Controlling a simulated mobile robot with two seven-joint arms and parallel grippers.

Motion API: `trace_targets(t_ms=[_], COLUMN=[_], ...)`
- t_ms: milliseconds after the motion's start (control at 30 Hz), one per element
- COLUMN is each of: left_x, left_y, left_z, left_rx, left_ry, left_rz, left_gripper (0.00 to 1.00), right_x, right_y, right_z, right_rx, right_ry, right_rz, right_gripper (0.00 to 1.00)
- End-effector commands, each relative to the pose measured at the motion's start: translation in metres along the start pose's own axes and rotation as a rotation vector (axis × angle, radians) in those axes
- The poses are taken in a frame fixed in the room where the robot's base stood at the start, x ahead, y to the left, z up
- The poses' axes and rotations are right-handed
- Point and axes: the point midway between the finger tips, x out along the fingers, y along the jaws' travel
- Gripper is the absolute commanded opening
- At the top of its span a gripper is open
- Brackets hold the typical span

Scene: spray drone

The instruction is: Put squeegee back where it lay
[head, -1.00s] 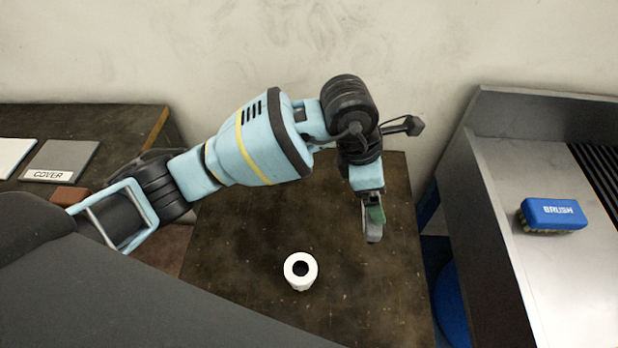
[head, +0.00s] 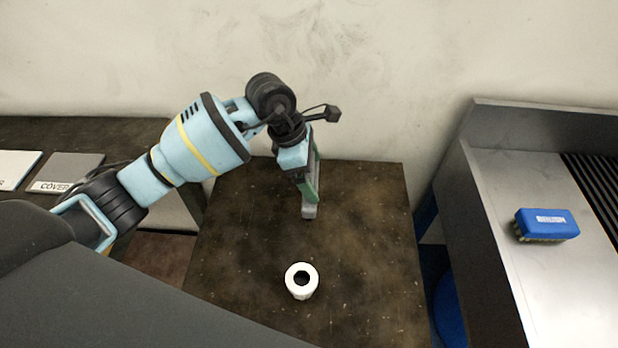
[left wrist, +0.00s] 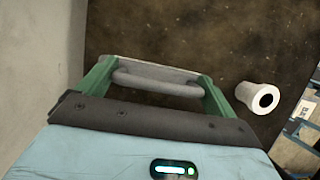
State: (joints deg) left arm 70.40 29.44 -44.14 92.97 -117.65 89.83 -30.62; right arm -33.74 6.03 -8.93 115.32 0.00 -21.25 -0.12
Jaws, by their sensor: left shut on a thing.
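My left gripper (head: 310,198) points down over the dark brown table (head: 360,260), toward its back half. In the left wrist view its green fingers (left wrist: 157,82) are shut on a grey bar-shaped thing, which I take to be the squeegee (left wrist: 160,87). In the head view only a small grey end of the squeegee (head: 309,212) shows at the fingertips. I cannot tell whether it touches the table. My right gripper is not in view.
A white hollow cylinder (head: 302,290) stands on the table in front of the gripper; the left wrist view shows it too (left wrist: 249,93). A blue brush (head: 547,223) lies on the metal counter (head: 530,275) at right. A grey cover plate (head: 75,168) lies on the left table.

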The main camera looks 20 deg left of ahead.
Motion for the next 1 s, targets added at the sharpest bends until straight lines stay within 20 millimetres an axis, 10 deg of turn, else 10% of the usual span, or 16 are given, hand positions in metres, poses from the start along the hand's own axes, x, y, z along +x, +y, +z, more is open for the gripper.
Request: trace_targets(t_ms=[700,733,1000], left_x=[0.035,0.034,0.034], left_y=[0.003,0.003,0.002], left_z=[-0.018,-0.018,-0.018], left_rx=[0.001,0.001,0.001], left_ry=[0.0,0.0,0.001], left_rz=[0.001,0.001,0.001], left_gripper=[0.64,0.96,1.0], right_x=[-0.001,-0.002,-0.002], right_y=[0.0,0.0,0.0], right_z=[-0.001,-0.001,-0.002], right_rx=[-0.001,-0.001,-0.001], right_ry=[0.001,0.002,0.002], right_rz=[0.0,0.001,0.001], right_gripper=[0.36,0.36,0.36])
